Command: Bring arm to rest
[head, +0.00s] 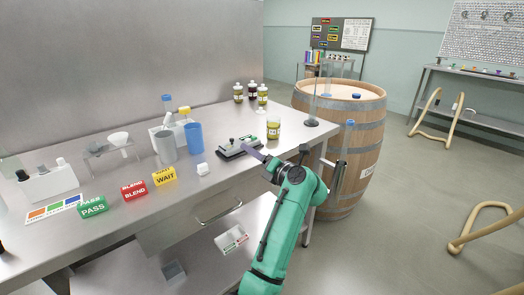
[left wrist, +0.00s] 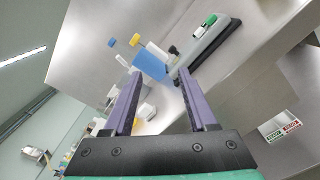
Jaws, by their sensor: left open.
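My left arm, green with a dark wrist, reaches up from the bottom of the head view. Its left gripper (head: 257,155) has purple fingers and sits at the front edge of the steel table (head: 110,215), close to a dark flat instrument (head: 230,154). In the left wrist view the two fingers of the left gripper (left wrist: 160,80) are spread apart with nothing held between them. The instrument (left wrist: 210,48) lies beyond the right finger there. Whether the fingers touch the table cannot be told. My right gripper is not in view.
Blue cup (head: 194,137), grey cup (head: 164,147), a jar (head: 273,129) and PASS (head: 93,207), BLEND (head: 134,190) and WAIT (head: 164,177) signs stand on the table.

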